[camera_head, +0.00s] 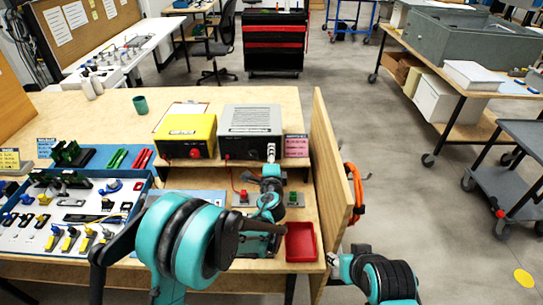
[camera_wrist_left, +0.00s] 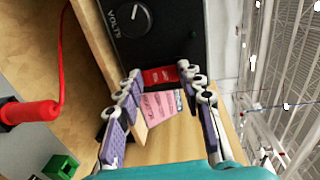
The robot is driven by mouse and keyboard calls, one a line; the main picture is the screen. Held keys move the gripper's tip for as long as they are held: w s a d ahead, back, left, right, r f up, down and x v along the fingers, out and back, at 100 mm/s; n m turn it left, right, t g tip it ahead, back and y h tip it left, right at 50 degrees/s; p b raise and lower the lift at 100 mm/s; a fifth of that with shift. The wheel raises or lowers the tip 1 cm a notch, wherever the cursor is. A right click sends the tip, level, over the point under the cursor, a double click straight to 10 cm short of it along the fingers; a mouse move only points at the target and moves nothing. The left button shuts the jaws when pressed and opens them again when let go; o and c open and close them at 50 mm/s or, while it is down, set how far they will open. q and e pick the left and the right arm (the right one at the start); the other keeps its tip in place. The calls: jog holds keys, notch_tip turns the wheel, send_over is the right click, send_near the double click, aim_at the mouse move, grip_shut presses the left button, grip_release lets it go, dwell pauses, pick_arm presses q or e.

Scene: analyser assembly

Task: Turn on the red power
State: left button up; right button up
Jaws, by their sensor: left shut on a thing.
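The grey power supply box (camera_head: 250,120) stands on the wooden shelf, right of the yellow box. In the left wrist view, its black front panel (camera_wrist_left: 165,45) shows a VOLTS knob (camera_wrist_left: 127,18) and the red power switch (camera_wrist_left: 160,75). My left gripper (camera_head: 271,152) is at the lower right of this front. In the left wrist view, its two fingers (camera_wrist_left: 160,74) stand on either side of the red switch, shut on it. Whether the switch is on or off cannot be told.
The yellow box (camera_head: 186,135) stands left of the supply. A pink label card (camera_head: 296,146) is beside it, close to my fingers in the wrist view (camera_wrist_left: 160,104). A wooden side panel (camera_head: 332,165) rises at right. A red tray (camera_head: 301,243) lies near the front edge.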

pick_arm(q)
jog(key=shift+f+t, duration=0.25)
jog(key=shift+t, duration=0.75)
jog(key=shift+f+t, duration=0.25)
jog(key=shift+t, duration=0.75)
jog(key=o, duration=1.2)
jog(key=shift+c, duration=0.2)
